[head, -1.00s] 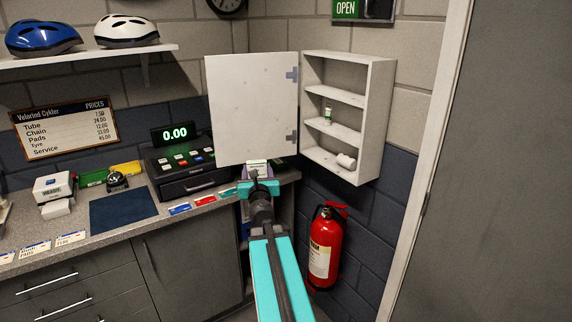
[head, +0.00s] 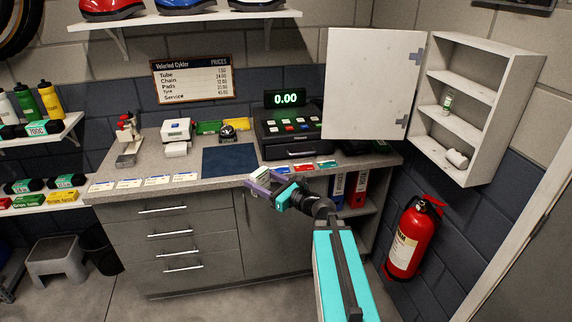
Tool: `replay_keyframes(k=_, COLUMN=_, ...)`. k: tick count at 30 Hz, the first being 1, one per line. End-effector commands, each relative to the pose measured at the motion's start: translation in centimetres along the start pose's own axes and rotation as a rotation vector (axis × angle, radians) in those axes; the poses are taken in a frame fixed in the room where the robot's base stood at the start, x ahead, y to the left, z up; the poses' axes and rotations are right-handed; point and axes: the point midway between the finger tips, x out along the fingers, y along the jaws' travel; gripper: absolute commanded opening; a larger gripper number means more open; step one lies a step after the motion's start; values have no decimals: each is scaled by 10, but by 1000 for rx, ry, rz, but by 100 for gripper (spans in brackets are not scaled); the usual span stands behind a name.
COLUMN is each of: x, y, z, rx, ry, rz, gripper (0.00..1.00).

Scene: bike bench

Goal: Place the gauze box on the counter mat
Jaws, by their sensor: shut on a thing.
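My gripper (head: 267,185) is shut on a small white box (head: 259,176), which I take for the gauze box; its print is too small to read. The gripper holds it in front of the counter's front edge, to the lower right of the mat. The dark blue counter mat (head: 230,160) lies flat on the grey counter (head: 190,160), with nothing on it. A gap shows in the picture between the box and the mat.
A cash register (head: 288,130) stands right of the mat. A card terminal (head: 176,131) and a bell (head: 227,132) stand left and behind. Cards (head: 303,166) lie along the front edge. The wall cabinet (head: 470,108) has its door (head: 372,85) open. A fire extinguisher (head: 411,240) hangs at right.

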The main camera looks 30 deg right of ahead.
Motion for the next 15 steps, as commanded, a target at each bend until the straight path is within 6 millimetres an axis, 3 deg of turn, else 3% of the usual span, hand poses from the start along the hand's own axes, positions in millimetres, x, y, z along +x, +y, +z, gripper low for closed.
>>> replay_keyframes(k=3, x=6, y=45, z=-3, rx=3, ry=-2, rz=143, gripper=34)
replay_keyframes(k=9, x=4, y=109, z=-9, rx=8, ry=-6, rz=358, gripper=34)
replay_keyframes(k=15, x=-2, y=144, z=-12, rx=14, ry=-8, rz=480, gripper=34)
